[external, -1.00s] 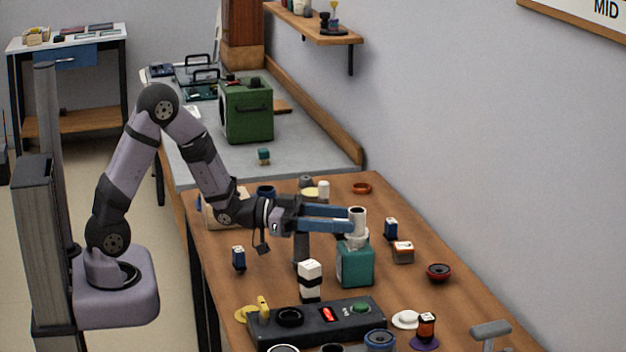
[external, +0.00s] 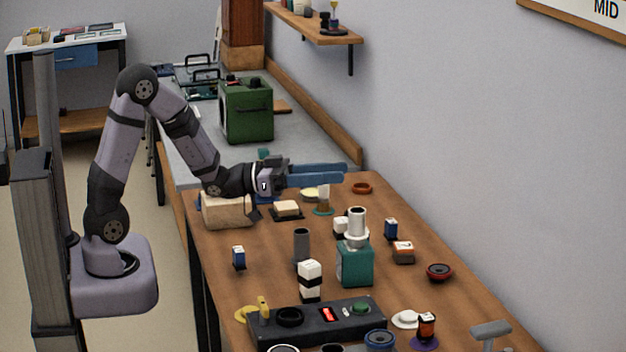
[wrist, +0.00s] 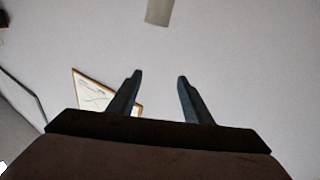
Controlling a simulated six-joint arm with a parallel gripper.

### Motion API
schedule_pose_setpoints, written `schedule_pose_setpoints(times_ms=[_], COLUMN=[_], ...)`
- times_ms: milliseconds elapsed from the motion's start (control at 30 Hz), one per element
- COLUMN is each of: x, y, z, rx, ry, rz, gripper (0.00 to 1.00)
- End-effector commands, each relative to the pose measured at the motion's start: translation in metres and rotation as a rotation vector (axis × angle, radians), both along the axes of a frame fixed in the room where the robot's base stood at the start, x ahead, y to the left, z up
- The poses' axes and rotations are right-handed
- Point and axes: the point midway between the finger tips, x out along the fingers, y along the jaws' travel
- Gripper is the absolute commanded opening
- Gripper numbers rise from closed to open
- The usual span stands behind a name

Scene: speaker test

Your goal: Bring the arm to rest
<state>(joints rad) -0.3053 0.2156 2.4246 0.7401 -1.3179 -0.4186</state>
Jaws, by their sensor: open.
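My gripper (external: 345,174) is at the far end of the wooden table (external: 290,238), above its surface, with its blue fingers pointing right toward the wall. In the wrist view my gripper (wrist: 160,75) has its two fingers spread apart with nothing between them. Behind them that view shows mostly plain wall. The teal block with a white cylinder on top (external: 355,262) stands on the table, nearer the camera and apart from my gripper.
A black test box (external: 330,318) with a lit red display sits at the near end. A green case (external: 246,112) is on the grey bench behind.

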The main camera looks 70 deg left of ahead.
Motion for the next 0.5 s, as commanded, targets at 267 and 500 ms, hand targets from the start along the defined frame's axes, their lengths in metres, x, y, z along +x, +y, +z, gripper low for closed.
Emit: schedule_pose_setpoints(times_ms=[267, 500], x=[0.005, -0.006], y=[0.024, 0.048], z=[0.013, -0.028], rx=[0.047, 0.172], ry=[0.137, 0.436], rz=[0.138, 0.296], gripper=[0.46, 0.46])
